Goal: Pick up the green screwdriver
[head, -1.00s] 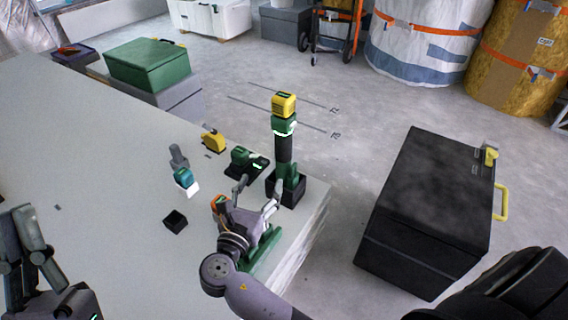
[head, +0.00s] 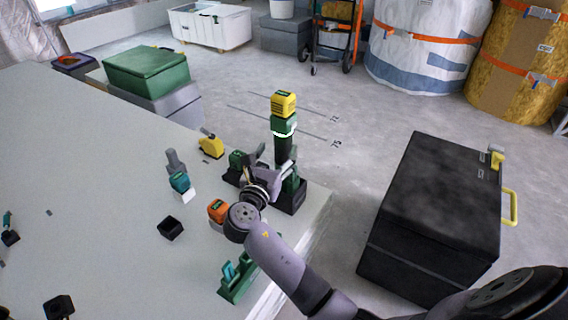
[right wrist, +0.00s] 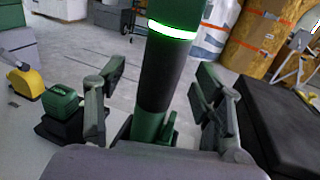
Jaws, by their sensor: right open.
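The green screwdriver (head: 283,127) stands upright at the table's right edge. It has a yellow block on top, a green body with a bright ring and a dark grip, and its foot is in a black holder (head: 293,201). In the right wrist view the screwdriver (right wrist: 160,80) rises through the middle, its top cut off. My right gripper (head: 270,166) is open, close to the dark grip. In the right wrist view one finger of the right gripper (right wrist: 158,88) is on each side of the shaft, with gaps showing. My left gripper is out of view.
A green-and-black tool (head: 238,160) and a yellow tool (head: 211,146) stand left of the screwdriver. An orange-topped tool (head: 217,210) and a green rack (head: 237,276) are nearer. A black case (head: 440,195) stands right of the table, with bare floor between.

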